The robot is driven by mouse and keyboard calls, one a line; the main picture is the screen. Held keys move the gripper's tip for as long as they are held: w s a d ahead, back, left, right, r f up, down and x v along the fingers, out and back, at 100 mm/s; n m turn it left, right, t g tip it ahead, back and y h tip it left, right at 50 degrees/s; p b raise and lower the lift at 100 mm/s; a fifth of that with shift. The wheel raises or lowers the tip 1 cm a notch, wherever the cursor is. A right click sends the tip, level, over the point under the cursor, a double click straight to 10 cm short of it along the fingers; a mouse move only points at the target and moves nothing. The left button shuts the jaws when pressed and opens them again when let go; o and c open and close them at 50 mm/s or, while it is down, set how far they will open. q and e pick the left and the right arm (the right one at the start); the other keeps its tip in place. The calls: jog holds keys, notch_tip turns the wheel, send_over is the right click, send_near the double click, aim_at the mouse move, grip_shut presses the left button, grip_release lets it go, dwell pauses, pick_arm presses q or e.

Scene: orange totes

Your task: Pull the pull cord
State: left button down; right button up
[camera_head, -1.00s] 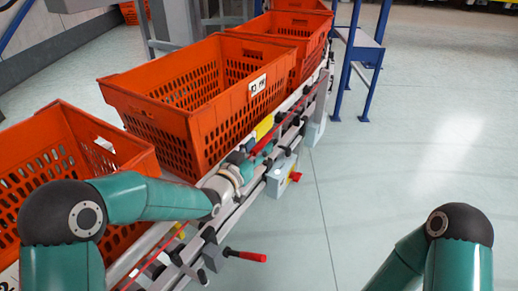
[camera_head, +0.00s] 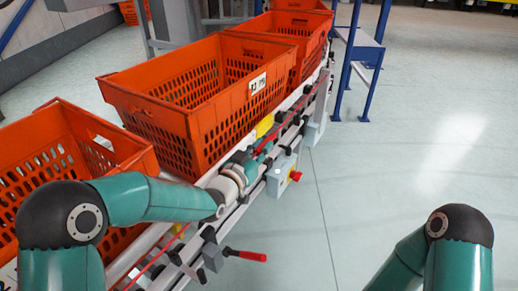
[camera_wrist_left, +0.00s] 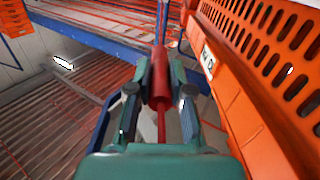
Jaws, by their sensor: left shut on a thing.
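The pull cord is a thin red line with a thick red handle (camera_wrist_left: 159,82). In the left wrist view the handle sits between both fingers of my left gripper (camera_wrist_left: 159,90), which is shut on it. The thin red cord (camera_wrist_left: 161,126) runs from the handle back toward the palm. In the head view my left gripper (camera_head: 262,153) is beside the conveyor rail, small and partly hidden among the rail parts. Another stretch of cord (camera_head: 150,266) shows along the rail at lower left. My right gripper is out of view; only its arm shows.
Several orange totes (camera_head: 190,118) stand in a row on the conveyor, close beside my left arm. A red-handled lever (camera_head: 245,255) and a grey box with a red button (camera_head: 282,179) stick out from the rail. The floor (camera_head: 400,130) at right is clear.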

pick_arm(q)
jog(key=s+d, duration=0.1)
jog(key=d+b, duration=0.1)
jog(key=d, duration=0.1)
jog(key=s+d+b, duration=0.1)
jog(key=shift+s+d, duration=0.2)
jog(key=shift+s, duration=0.1)
jog(key=c, duration=1.1)
grip_release()
jog(key=shift+o, duration=0.2)
jog(key=v, duration=1.2)
jog(key=shift+w+a, duration=0.1)
